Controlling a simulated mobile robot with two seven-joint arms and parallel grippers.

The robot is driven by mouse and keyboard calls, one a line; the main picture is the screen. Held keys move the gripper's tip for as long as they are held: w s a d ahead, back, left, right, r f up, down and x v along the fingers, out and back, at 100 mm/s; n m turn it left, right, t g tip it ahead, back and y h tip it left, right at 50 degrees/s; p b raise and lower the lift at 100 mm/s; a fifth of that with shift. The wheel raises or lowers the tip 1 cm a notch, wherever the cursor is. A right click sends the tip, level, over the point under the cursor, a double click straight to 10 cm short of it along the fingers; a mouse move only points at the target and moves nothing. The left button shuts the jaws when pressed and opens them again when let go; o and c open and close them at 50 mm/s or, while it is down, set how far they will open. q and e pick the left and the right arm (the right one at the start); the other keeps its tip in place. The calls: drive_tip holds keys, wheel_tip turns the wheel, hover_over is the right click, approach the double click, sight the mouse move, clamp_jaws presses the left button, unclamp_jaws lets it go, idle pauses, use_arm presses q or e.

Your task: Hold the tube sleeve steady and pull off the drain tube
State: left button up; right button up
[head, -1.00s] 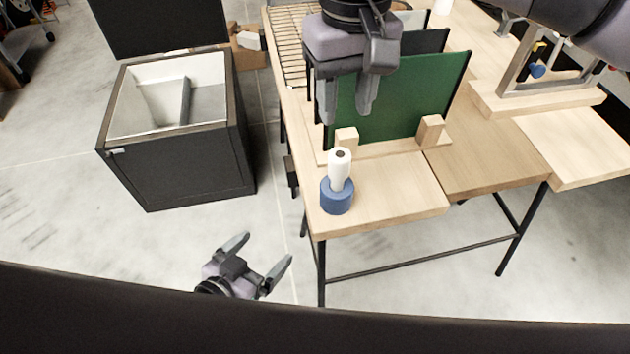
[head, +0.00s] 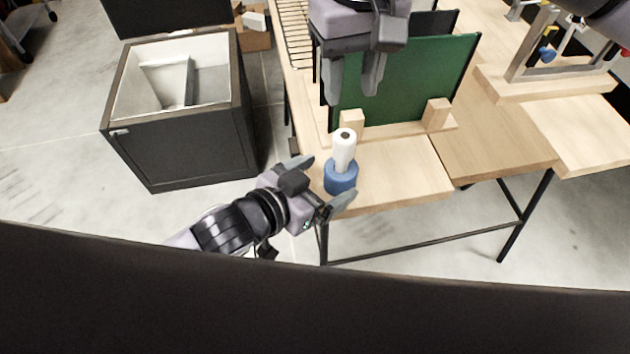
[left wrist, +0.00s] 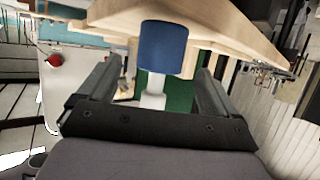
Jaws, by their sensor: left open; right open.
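The tube sleeve (head: 341,179) is a short blue cylinder standing upright near the left front corner of the wooden table. The white drain tube (head: 344,147) stands upright in it, with a dark hole in its top. My left gripper (head: 325,182) is open and low beside the sleeve, one finger on its left side and one in front. In the left wrist view the sleeve (left wrist: 163,47) and part of the tube (left wrist: 153,90) show between the spread fingers; I cannot tell whether they touch. My right gripper (head: 357,82) is open and empty, above and behind the tube in front of the green panel.
The wooden table (head: 400,180) is clear right of the sleeve. Behind, a green panel (head: 420,80) stands upright in a rack with wooden blocks (head: 437,114). A dark open-topped box (head: 190,145) stands on the floor at left.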

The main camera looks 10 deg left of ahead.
sight(345, 136)
use_arm(q)
drive_tip(key=shift+x, duration=2.6)
drive_tip(key=c, duration=1.1)
use_arm(e)
drive_tip(key=o, duration=0.3)
drive_tip(key=m, duration=0.1)
drive_tip(key=f+m, duration=0.1)
drive_tip(key=m, duration=0.1)
drive_tip(key=shift+f, duration=0.3)
wheel_tip(345, 136, down, 2)
drive_tip(key=m, duration=0.4)
drive_tip(key=shift+m, duration=0.3)
drive_tip(key=shift+f, duration=3.95)
